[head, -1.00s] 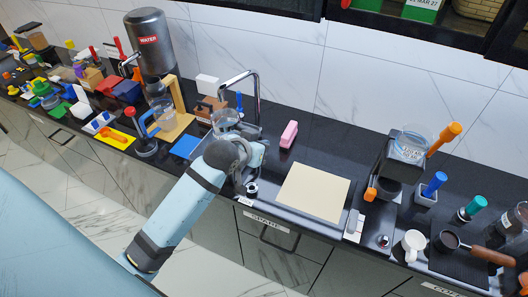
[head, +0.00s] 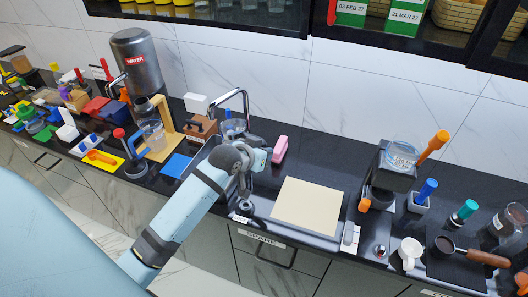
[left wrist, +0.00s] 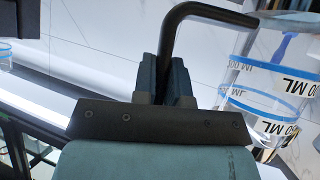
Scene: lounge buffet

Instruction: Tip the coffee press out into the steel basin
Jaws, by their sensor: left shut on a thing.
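The coffee press (head: 233,127) is a clear glass vessel beneath the curved tap, largely hidden behind my left wrist. In the left wrist view the press (left wrist: 262,98) shows blue bands and ML marks, and its black handle runs into the jaws. My left gripper (left wrist: 167,60) is shut on that handle. In the head view its fingers are mostly hidden by my own wrist. The steel basin (head: 206,151) lies under the tap and is mostly covered by my arm. I cannot tell how far the press is tilted or what is in it. My right gripper is not in view.
The steel tap (head: 243,97) arches right behind the press. A pink block (head: 280,149) and a cream board (head: 308,204) lie to the right. A blue pad (head: 176,165) and a clear jug (head: 154,136) stand left. A coffee grinder (head: 388,177) is farther right.

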